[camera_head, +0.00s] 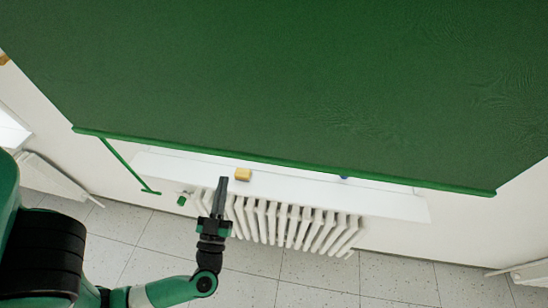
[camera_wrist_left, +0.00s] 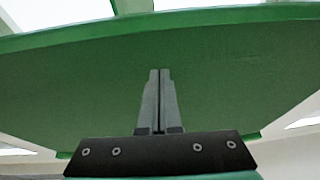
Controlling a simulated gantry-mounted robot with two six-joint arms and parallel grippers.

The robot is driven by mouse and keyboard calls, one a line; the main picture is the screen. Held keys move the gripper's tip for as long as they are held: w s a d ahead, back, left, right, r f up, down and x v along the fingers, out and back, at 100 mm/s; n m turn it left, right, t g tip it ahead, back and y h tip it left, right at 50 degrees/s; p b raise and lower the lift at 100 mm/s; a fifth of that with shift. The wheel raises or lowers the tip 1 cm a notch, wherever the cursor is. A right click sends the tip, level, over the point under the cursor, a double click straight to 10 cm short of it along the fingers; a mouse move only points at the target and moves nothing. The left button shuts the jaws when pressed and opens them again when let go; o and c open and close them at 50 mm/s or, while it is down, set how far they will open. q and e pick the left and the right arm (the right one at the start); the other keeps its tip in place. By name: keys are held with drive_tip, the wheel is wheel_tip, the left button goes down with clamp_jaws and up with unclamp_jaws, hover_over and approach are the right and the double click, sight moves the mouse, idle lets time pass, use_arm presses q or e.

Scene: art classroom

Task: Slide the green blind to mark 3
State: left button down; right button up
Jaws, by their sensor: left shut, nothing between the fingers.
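The green blind (camera_head: 290,80) fills the upper part of the head view, with a green bottom bar (camera_head: 300,163) along its lower edge. A green pull handle (camera_head: 128,166) hangs from the bar near its left end. My left gripper (camera_head: 222,181) is shut and empty, below the bar in the head view. In the left wrist view the closed fingers (camera_wrist_left: 160,73) point toward the blind (camera_wrist_left: 90,85), which spans the picture. I cannot tell whether they touch it. No mark numbers are visible. My right gripper is not in view.
A white window sill (camera_head: 300,186) carries a yellow block (camera_head: 243,174) and a small blue item (camera_head: 344,178). A white radiator (camera_head: 290,222) with a green valve knob (camera_head: 181,201) stands below. The tiled floor (camera_head: 290,268) around it looks clear.

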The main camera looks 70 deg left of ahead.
sight(238, 151)
use_arm(q)
drive_tip(key=shift+d+r+m+t+h, duration=0.3)
drive_tip(key=shift+d+r+t+h, duration=0.1)
drive_tip(key=shift+r, duration=0.15)
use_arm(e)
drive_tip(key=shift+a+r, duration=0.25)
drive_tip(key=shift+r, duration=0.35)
use_arm(q)
drive_tip(key=p+x, duration=0.2)
drive_tip(key=x, duration=0.7)
drive_tip(key=shift+w+a+r, duration=0.1)
drive_tip(key=shift+a+r, duration=0.05)
drive_tip(key=shift+r, duration=0.05)
drive_tip(key=f, duration=0.1)
drive_tip(key=f+b, duration=0.1)
drive_tip(key=shift+w+a+f, duration=0.2)
drive_tip(key=shift+w+f, duration=0.05)
drive_tip(key=shift+f, duration=0.15)
drive_tip(key=shift+f+b, duration=0.4)
drive_tip(key=shift+f, duration=0.25)
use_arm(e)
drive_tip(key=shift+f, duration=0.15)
use_arm(q)
drive_tip(key=shift+f, duration=0.6)
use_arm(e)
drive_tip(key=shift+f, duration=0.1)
